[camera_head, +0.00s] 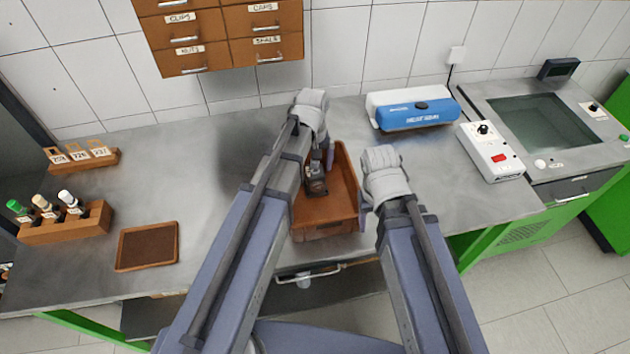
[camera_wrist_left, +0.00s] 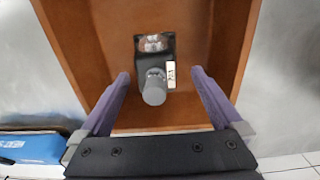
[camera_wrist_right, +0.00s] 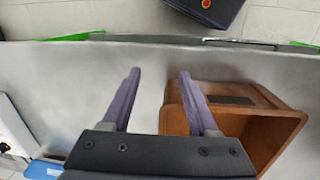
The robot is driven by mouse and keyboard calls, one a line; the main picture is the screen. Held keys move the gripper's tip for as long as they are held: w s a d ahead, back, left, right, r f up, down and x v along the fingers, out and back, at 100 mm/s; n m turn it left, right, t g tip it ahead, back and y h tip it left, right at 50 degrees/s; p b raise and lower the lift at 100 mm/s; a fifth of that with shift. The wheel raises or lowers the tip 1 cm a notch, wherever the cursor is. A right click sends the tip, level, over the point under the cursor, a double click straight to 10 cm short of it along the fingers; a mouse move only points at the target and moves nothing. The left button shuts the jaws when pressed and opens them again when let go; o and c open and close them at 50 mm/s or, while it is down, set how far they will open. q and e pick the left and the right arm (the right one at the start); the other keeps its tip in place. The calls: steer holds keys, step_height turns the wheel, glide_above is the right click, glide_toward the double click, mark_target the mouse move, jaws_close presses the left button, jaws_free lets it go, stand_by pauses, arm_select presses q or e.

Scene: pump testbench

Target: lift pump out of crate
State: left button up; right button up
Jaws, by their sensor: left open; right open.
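The pump (camera_head: 316,183), dark grey with a cylinder, stands in the brown crate (camera_head: 325,226). In the left wrist view the pump (camera_wrist_left: 154,85) shows a white label and lies between and beyond the open fingers of my left gripper (camera_wrist_left: 160,88). The crate (camera_wrist_left: 246,50) surrounds it there. In the head view my left gripper (camera_head: 328,156) is over the far part of the crate, partly hidden by its own arm. My right gripper (camera_wrist_right: 158,82) is open and empty, with one finger over the crate's rim (camera_wrist_right: 180,130). The pump is not visible in the right wrist view.
A blue and white box (camera_head: 412,108) stands behind and right of the crate. A control box (camera_head: 492,152) and a testbench (camera_head: 550,120) are further right. A brown tray (camera_head: 147,246) and a bottle rack (camera_head: 66,223) are at left. The counter between tray and crate is clear.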

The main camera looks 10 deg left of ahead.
mark_target(315, 175)
arm_select(q)
steer(key=shift+w+d+f+b, duration=0.15)
steer(key=shift+f+b, duration=1.15)
steer(key=shift+f, duration=0.05)
steer(key=shift+w+d+f+b, duration=0.1)
steer(key=shift+w+f+b, duration=0.05)
steer(key=shift+f+b, duration=1.15)
arm_select(e)
steer(key=shift+f, duration=2.65)
arm_select(q)
steer(key=shift+r, duration=0.1)
arm_select(e)
steer(key=shift+r, duration=0.1)
arm_select(q)
steer(key=shift+c, duration=0.4)
jaws_close()
